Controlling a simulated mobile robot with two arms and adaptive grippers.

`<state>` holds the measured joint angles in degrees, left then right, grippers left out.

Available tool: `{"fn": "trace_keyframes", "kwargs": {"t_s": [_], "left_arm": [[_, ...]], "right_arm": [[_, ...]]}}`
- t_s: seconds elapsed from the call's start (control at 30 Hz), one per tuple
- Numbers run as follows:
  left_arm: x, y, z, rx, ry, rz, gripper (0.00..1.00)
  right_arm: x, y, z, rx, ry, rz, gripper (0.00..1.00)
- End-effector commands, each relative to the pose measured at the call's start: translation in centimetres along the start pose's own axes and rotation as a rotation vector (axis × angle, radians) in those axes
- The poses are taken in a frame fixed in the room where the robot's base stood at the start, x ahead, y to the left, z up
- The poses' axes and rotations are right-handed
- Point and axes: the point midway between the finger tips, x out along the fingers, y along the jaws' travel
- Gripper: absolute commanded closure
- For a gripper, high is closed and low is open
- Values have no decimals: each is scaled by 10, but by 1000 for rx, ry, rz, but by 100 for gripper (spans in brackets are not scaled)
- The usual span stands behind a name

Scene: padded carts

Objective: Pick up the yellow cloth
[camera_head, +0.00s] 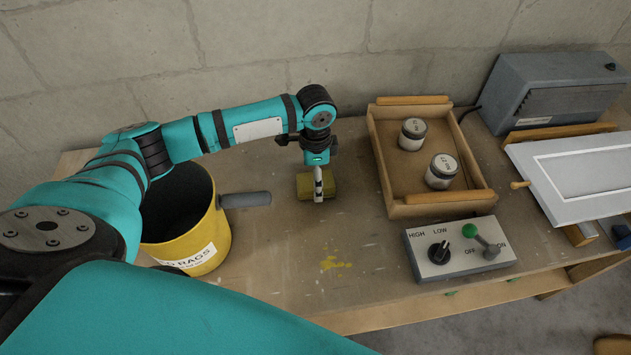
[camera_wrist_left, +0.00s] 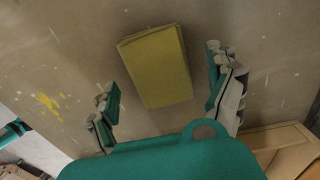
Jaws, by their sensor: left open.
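The yellow cloth (camera_head: 307,186) lies folded on the wooden table, partly hidden behind my left gripper (camera_head: 318,184) in the head view. In the left wrist view the cloth (camera_wrist_left: 157,65) is a folded yellow block, lying between and beyond the two fingers of my left gripper (camera_wrist_left: 168,98). The fingers are spread apart and empty. A gap shows between each finger and the cloth in that view. The gripper points down above the cloth; its exact height cannot be told. My right gripper is not in view.
A wooden tray (camera_head: 437,209) with two jars is to the right. A switch box (camera_head: 458,262) stands in front of the tray. The table between bucket and switch box is clear.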

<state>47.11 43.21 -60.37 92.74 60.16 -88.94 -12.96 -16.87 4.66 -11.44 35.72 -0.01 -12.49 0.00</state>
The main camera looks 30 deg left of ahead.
Motion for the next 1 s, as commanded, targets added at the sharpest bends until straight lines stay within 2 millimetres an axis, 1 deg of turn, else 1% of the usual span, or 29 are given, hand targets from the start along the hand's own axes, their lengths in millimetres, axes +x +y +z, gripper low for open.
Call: {"fn": "trace_keyframes", "kwargs": {"t_s": [0.1, 0.17, 0.4, 0.47, 0.87, 1.0], "left_arm": [[15, 0, 0, 0, -1, 1, 12], [19, 0, 0, 0, -1, 0, 12], [21, 0, 0, 0, 1, -1, 12], [21, 0, 0, 0, 0, -1, 18], [21, 0, 0, 0, 0, -1, 70], [21, 0, 0, 0, 0, -1, 72]], "right_arm": [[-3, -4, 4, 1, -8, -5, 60], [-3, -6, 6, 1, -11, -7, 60], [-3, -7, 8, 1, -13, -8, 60], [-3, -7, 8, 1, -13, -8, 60], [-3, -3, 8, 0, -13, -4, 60], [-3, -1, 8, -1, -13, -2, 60]]}}
